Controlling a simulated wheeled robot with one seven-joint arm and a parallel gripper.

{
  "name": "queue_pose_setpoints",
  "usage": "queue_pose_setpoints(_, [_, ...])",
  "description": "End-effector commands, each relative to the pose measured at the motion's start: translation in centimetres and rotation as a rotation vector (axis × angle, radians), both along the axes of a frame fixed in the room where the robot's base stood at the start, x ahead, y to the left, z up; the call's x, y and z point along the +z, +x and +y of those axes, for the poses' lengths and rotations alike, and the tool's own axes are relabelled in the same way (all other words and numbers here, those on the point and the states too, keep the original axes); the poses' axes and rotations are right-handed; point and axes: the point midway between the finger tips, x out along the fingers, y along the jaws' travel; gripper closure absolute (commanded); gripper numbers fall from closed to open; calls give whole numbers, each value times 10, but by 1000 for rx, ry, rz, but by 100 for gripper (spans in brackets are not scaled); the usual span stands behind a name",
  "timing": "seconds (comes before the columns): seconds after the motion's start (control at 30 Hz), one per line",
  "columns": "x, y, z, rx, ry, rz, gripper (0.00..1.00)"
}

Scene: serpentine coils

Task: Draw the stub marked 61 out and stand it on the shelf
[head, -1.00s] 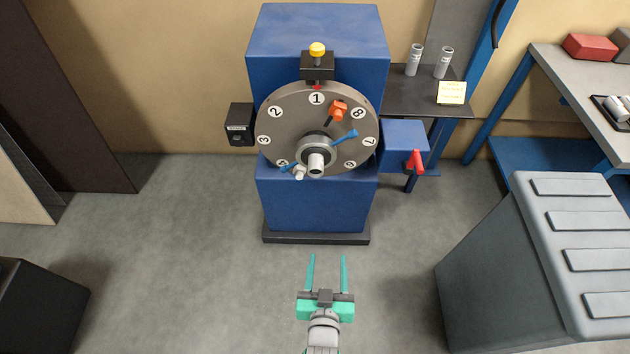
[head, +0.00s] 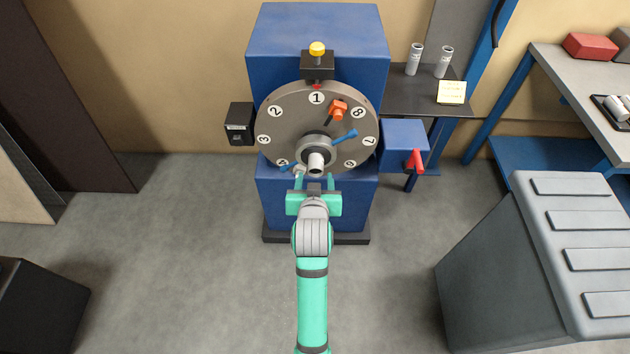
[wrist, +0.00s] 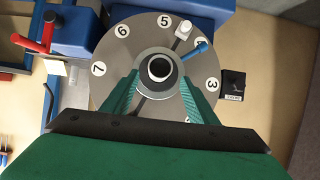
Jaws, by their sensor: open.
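No mark 61 is legible in either view. A small pale stub (head: 299,171) sticks out of the lower left of the numbered disc (head: 286,118), beside a blue lever; it also shows in the wrist view (wrist: 183,30). The dark shelf (head: 425,100) is right of the blue machine and holds two grey cylinders (head: 415,58) (head: 444,62) standing upright and a yellow note (head: 452,92). My gripper (head: 314,180) is open and empty, below the disc's hub in the head view. In the wrist view its fingers (wrist: 162,95) lie either side of the hollow hub (wrist: 160,69).
An orange clamp (head: 338,108) and blue levers (head: 345,135) stand out from the disc. A blue box with a red handle (head: 415,160) juts out at right. A grey ribbed chest (head: 500,270) stands at lower right.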

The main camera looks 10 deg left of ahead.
Motion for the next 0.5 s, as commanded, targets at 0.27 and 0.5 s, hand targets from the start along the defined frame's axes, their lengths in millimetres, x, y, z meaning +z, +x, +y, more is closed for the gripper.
queue_pose_setpoints(0.27, [-21,38,5,0,0,1,47])
queue_pose_setpoints(0.5, [-37,66,8,0,1,0,47])
